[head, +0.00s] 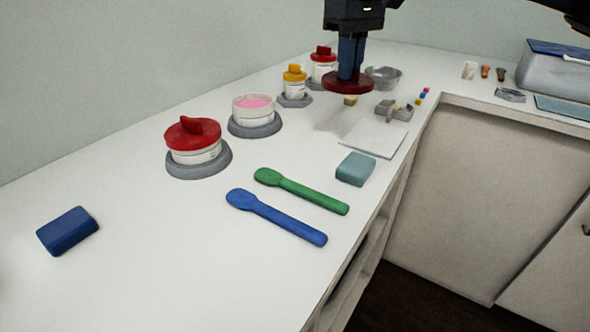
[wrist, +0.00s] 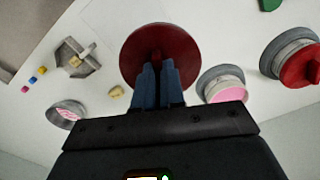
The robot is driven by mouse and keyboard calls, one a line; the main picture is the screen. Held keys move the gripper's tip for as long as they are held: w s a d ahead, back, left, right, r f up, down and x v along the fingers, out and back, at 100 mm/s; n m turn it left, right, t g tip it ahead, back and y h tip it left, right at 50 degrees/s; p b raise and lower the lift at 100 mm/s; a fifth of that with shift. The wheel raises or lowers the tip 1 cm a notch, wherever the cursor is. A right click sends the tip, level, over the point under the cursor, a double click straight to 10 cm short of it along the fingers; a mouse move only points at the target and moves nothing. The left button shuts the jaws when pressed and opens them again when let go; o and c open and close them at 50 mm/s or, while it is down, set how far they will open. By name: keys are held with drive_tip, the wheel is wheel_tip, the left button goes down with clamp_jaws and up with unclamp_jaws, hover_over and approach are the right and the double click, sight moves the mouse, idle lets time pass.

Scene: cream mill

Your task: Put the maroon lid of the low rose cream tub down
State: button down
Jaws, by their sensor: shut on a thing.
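My gripper (head: 350,72) is shut on the maroon lid (head: 348,84) and holds it above the counter; a soft shadow lies below. In the wrist view the lid (wrist: 150,50) is a round disc with its grip between my blue fingers (wrist: 157,68). The low rose cream tub (head: 254,108) stands uncovered on a grey base, with pink cream showing. It also shows in the wrist view (wrist: 218,86), right of the lid and apart from it.
A white mat (head: 373,138) lies bare near the counter edge. A red-lidded tub (head: 195,142), a teal block (head: 356,169), a green spatula (head: 300,190), a blue spatula (head: 275,216) and a metal bowl (head: 384,76) stand around. The front left counter is mostly clear.

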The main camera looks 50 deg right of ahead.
drive_tip(key=w+a+f, duration=0.1)
drive_tip(key=a+f, duration=0.1)
drive_tip(key=a, duration=0.1)
drive_tip(key=w+a+f, duration=0.2)
drive_tip(key=a, duration=0.2)
drive_tip(key=w+a+f, duration=0.1)
drive_tip(key=a+f, duration=0.2)
drive_tip(key=shift+w+a+p, duration=0.2)
drive_tip(key=shift+w+p, duration=0.1)
drive_tip(key=shift+p, duration=0.1)
drive_tip(key=shift+f, duration=1.95)
drive_tip(key=shift+f, duration=0.2)
drive_tip(key=c, duration=1.2)
unclamp_jaws()
drive_tip(key=shift+r, duration=0.1)
wheel_tip(320, 180, up, 12)
drive_tip(key=shift+r, duration=0.1)
